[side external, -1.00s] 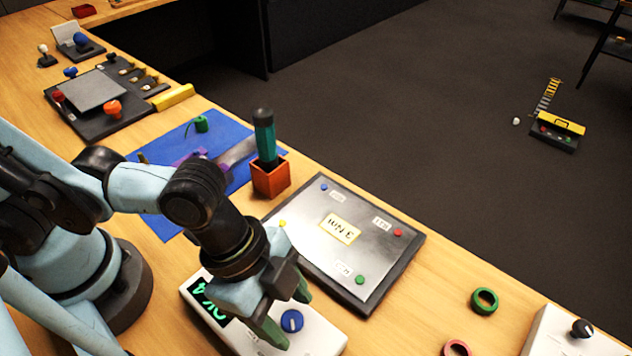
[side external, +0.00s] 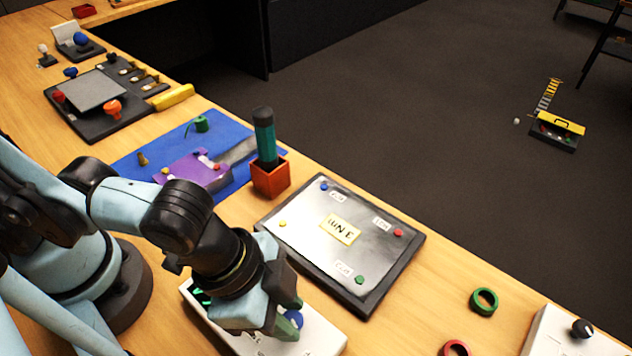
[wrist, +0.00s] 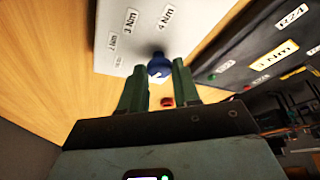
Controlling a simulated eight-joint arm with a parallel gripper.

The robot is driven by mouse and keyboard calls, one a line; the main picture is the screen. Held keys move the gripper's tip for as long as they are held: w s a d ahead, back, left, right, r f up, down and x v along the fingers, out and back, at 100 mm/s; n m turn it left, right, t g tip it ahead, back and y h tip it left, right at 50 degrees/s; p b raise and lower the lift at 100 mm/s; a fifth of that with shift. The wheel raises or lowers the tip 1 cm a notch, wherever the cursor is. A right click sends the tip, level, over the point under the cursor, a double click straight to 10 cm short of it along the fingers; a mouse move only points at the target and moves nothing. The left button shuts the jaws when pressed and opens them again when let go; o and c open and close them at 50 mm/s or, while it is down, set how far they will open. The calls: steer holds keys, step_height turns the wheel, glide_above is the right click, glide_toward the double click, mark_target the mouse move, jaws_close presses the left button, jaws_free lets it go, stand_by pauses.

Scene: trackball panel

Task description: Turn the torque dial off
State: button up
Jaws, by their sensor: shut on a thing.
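The torque dial (side external: 296,319) is a round blue knob on a white box (side external: 322,339) at the bottom middle of the side view. My gripper (side external: 288,316) is over the box with its green fingers closed on the dial. In the wrist view the blue dial (wrist: 159,66) sits between the two green fingertips (wrist: 158,75). Labels 2 Nm, 3 Nm and 4 Nm (wrist: 168,17) are printed around it on the white face. The dial's pointer is hidden. The box's green display (side external: 201,296) is mostly covered by my wrist.
A grey metal panel (side external: 315,235) with a yellow-framed Nm label lies behind the box. An orange holder (side external: 270,180) with a teal-handled tool stands beyond it. Green (side external: 484,301) and red (side external: 457,349) rings and another white box (side external: 560,335) lie to the right.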

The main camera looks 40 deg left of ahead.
steer(key=shift+n, duration=0.4)
steer(key=o, duration=1.1)
steer(key=shift+c, duration=0.2)
steer(key=shift+r, duration=0.1)
steer(key=v, duration=0.7)
steer(key=shift+r, duration=0.15)
steer(key=shift+s, duration=0.15)
